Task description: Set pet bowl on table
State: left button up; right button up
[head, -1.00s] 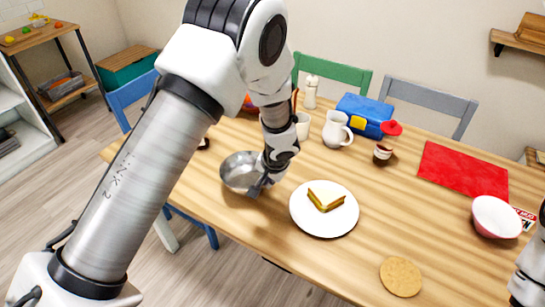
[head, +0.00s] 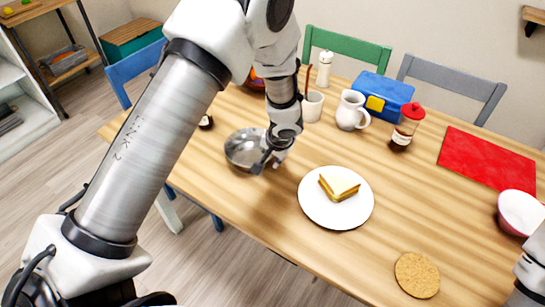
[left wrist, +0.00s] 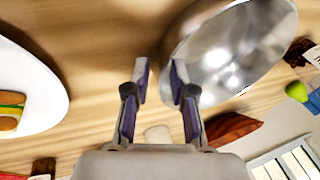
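The pet bowl, a shiny metal bowl (head: 243,151), appears to rest on the wooden table (head: 397,222) near its left front edge. It fills the upper right of the left wrist view (left wrist: 235,50). My left gripper (head: 268,161) is at the bowl's right side, low over the table. In the left wrist view the two fingers (left wrist: 160,85) stand apart, with the bowl's rim by the right finger. I cannot tell whether that finger touches the rim. Part of my right arm shows at the right edge of the head view; its fingers are not visible.
A white plate with a sandwich (head: 310,211) lies right of the bowl. Behind are a mug (head: 313,106), white pitcher (head: 351,111), jar (head: 405,130) and blue lunch box (head: 385,91). A cork coaster (head: 417,275) lies in front. A red mat (head: 487,158) and bowl (head: 517,210) are right.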

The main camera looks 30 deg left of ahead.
pick_arm(q)
jog(key=shift+r, duration=0.2)
jog(key=p+v, duration=0.4)
jog(key=v, duration=0.8)
